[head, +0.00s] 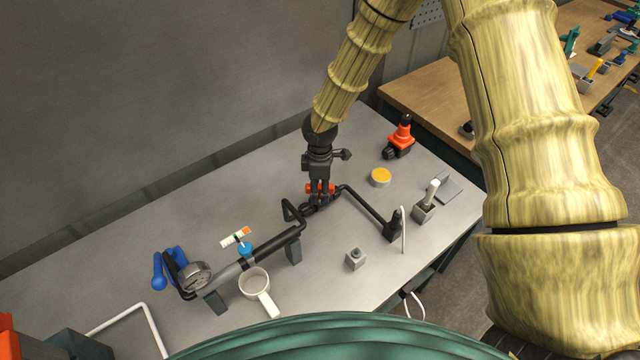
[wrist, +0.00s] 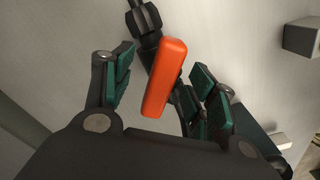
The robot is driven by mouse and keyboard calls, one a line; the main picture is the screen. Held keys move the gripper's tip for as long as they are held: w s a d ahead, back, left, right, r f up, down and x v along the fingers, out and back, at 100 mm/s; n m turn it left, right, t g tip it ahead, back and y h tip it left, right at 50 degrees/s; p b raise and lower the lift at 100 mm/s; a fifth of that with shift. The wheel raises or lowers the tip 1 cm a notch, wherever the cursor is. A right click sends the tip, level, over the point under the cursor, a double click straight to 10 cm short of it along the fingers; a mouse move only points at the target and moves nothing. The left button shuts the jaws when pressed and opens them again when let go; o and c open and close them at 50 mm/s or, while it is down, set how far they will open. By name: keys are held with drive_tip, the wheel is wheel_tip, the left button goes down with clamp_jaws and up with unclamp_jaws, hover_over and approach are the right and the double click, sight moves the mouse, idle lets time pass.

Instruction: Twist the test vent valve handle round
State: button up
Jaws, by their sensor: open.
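The test vent valve handle is an orange-red bar. In the wrist view the handle (wrist: 164,78) lies between my open fingers, tilted a little from upright, with gaps on both sides. In the head view the handle (head: 312,188) shows just under my gripper, partly hidden by the fingers. My gripper (head: 320,187) points down over it, and its green-padded fingers (wrist: 165,95) are apart. The black pipe and valve body (wrist: 147,32) run beneath the handle. Whether a finger touches the bar cannot be told.
A pipe with a gauge (head: 196,275) and a blue knob (head: 246,249) runs to the left.

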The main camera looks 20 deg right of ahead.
drive_tip(key=shift+r, duration=0.1)
drive_tip(key=shift+r+p, duration=2.6)
drive_tip(key=shift+r, duration=0.8)
drive_tip(key=c, duration=0.3)
drive_tip(key=shift+s+r+b, duration=0.1)
drive_tip(key=shift+s+b, duration=0.3)
drive_tip(key=shift+b, duration=0.1)
drive_tip(key=shift+s+r+g+b, duration=0.15)
drive_tip(key=shift+r+g+b, duration=0.15)
drive_tip(key=shift+r+b, duration=0.05)
drive_tip(key=shift+w+r+b, duration=0.5)
drive_tip(key=shift+r+b, duration=0.05)
drive_tip(key=shift+r, duration=0.25)
drive_tip(key=shift+f, duration=0.1)
